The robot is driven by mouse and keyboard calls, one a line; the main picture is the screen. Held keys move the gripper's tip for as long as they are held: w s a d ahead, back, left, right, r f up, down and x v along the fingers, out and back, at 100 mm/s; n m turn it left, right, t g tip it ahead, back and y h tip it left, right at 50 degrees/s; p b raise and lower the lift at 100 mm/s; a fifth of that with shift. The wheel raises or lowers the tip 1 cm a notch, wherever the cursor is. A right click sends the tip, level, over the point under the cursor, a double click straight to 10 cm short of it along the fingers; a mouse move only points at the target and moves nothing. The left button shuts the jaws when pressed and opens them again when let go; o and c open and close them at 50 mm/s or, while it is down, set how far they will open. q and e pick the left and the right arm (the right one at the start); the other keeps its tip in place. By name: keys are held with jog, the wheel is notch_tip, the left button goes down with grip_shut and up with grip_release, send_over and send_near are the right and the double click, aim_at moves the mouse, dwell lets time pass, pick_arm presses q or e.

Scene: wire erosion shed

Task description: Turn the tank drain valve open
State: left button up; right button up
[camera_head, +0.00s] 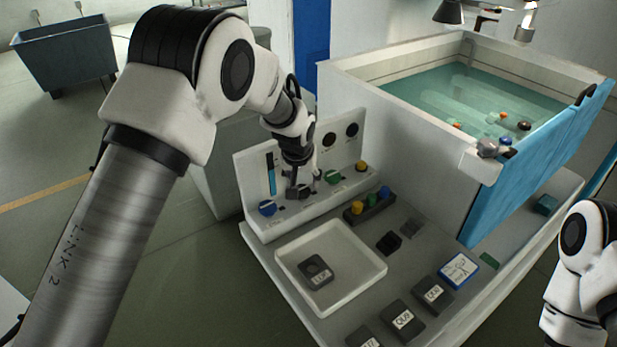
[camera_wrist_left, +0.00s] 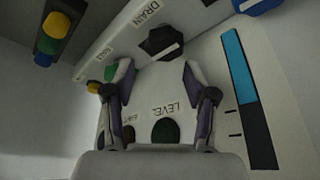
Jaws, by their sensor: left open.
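The drain valve is a dark knob (camera_wrist_left: 163,43) with a pale grey bar across it, beside the printed word DRAIN on the white control panel (camera_wrist_left: 205,75). In the wrist view, my left gripper (camera_wrist_left: 156,70) is open, its fingertips on either side of the space just short of the knob, with nothing between them. Whether a finger touches the knob cannot be told. In the head view, my left gripper (camera_head: 301,188) hangs down at the panel's sloped front and largely covers the knob.
A blue knob (camera_head: 267,208) sits left of the drain valve; green (camera_head: 333,177) and yellow (camera_head: 362,166) knobs sit right. A white tray (camera_head: 350,237) holding a dark block lies in front. The water tank (camera_head: 430,150) rises behind at the right.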

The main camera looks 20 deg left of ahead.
aim_at(303, 188)
pick_arm(q)
jog(key=s, duration=0.3)
jog(key=shift+a+f+p, duration=0.15)
jog(key=shift+a+p, duration=0.05)
jog(key=shift+p, duration=0.2)
jog(key=w+f, duration=0.3)
jog(key=shift+w+a+f, duration=0.15)
jog(key=shift+w+f, duration=0.1)
jog(key=shift+f, duration=0.1)
jog(key=shift+w+f, duration=0.1)
jog(key=shift+w, duration=0.2)
jog(key=shift+s+r, duration=0.25)
jog(key=c, duration=0.6)
jog(key=shift+s+r, duration=0.25)
jog(key=shift+s, duration=0.05)
jog(key=shift+c, duration=1.4)
pick_arm(e)
jog(key=shift+s+a+r, duration=0.1)
jog(key=shift+s+r, duration=0.9)
jog(key=shift+s, duration=0.2)
pick_arm(q)
jog(key=shift+w, duration=0.1)
pick_arm(e)
jog(key=shift+f, duration=0.1)
